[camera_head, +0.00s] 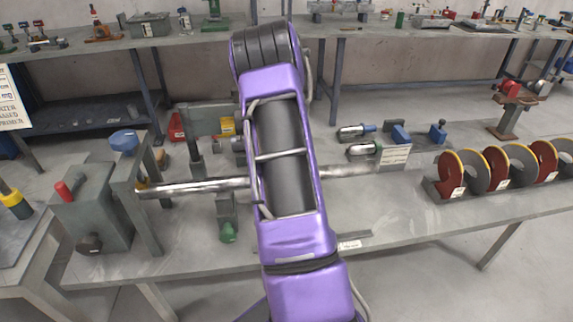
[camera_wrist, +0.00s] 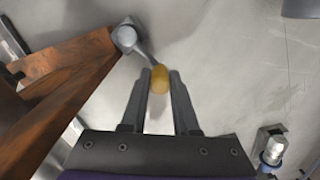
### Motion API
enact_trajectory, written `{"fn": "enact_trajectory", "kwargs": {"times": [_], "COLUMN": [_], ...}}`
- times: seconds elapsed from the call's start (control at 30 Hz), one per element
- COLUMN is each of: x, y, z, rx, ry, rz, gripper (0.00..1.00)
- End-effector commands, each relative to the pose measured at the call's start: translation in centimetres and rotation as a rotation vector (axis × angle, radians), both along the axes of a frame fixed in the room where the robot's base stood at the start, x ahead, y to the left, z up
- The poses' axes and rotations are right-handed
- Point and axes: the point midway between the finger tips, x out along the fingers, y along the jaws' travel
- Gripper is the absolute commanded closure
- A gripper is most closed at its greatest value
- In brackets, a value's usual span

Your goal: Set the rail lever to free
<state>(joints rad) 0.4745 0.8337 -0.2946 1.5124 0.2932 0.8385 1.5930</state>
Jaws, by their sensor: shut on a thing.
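In the wrist view my gripper (camera_wrist: 161,76) has its two fingers on either side of a yellow knob (camera_wrist: 160,80) and is shut on it. The knob sits at the end of a thin grey lever (camera_wrist: 145,53), which runs up and left to a round grey pivot (camera_wrist: 125,37). The pivot is beside a rust-brown bracket (camera_wrist: 65,75). I take this to be the rail lever; no marking of its positions is legible. In the head view my purple arm hides my gripper and the lever.
A long steel shaft (camera_head: 195,187) runs across the bench (camera_head: 400,228) behind my arm. A grey box with a red knob (camera_head: 85,205) stands left. Auger discs (camera_head: 503,167) stand right. The bench's front right is clear.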

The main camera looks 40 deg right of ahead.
Motion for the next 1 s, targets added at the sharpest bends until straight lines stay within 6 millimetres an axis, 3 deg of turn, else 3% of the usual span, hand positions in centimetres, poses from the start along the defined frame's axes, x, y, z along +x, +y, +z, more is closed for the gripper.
{"fn": "enact_trajectory", "kwargs": {"times": [0.4, 0.93, 0.97, 1.0], "x": [-0.97, -1.10, -1.11, -1.11], "y": [0.17, 0.21, 0.22, 0.22], "z": [0.13, 0.07, 0.07, 0.06], "rx": [-0.001, -0.001, -0.001, 0.000], "ry": [-0.001, -0.001, -0.001, 0.000], "rz": [-0.172, -0.190, -0.190, -0.190], "gripper": [1.00, 1.00, 0.66, 0.59]}}
